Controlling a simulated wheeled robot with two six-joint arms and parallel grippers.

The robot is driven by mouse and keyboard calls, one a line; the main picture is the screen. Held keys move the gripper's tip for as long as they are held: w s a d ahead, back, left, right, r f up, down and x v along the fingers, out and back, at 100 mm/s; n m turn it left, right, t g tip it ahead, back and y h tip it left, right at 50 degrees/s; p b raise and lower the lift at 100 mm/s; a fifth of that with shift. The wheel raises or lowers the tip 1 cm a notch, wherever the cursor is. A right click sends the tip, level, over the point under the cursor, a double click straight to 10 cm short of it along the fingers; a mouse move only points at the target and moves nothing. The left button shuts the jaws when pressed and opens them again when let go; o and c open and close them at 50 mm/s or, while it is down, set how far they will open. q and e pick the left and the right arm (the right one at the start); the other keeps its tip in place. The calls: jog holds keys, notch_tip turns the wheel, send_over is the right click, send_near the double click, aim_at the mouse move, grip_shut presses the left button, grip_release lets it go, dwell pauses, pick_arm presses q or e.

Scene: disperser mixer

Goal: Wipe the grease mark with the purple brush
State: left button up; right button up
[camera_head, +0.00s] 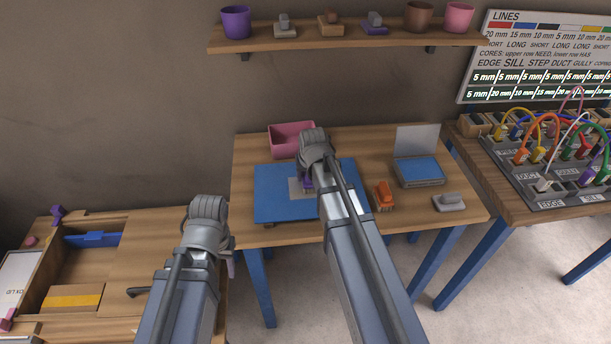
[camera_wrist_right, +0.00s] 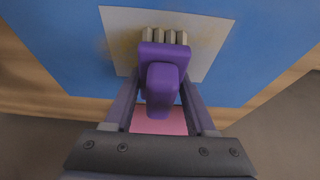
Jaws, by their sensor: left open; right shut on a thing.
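The purple brush (camera_wrist_right: 163,72) is held between the fingers of my right gripper (camera_wrist_right: 161,102), with its pale bristles over a light grey sheet (camera_wrist_right: 118,22). The grease mark (camera_wrist_right: 126,44) shows as a faint yellowish smear on that sheet, partly hidden by the brush. I cannot tell whether the bristles touch it. In the head view, the sheet (camera_head: 295,188) lies on a blue mat (camera_head: 272,200), and my right arm covers much of it. My left gripper (camera_head: 230,262) is open, low beside the middle table's left edge, mostly hidden by its own wrist.
A pink bin (camera_head: 283,141) stands behind the mat. An orange brush (camera_head: 384,196), a grey brush (camera_head: 449,202) and a blue-topped box with a raised lid (camera_head: 418,172) lie to the right. A shelf (camera_head: 350,42) hangs above. A cabled panel (camera_head: 560,170) stands far right.

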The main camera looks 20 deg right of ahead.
jog(key=shift+s+d+f, duration=0.1)
jog(key=shift+s+d, duration=0.15)
jog(key=shift+d, duration=0.7)
jog(key=shift+s+d, duration=0.2)
jog(key=shift+d, duration=0.7)
jog(key=shift+s+d, duration=0.2)
jog(key=shift+d, duration=0.75)
jog(key=shift+s+d, duration=0.2)
jog(key=shift+d, duration=0.75)
jog(key=shift+s+a, duration=0.25)
jog(key=shift+s, duration=0.55)
jog(key=shift+w+a, duration=0.1)
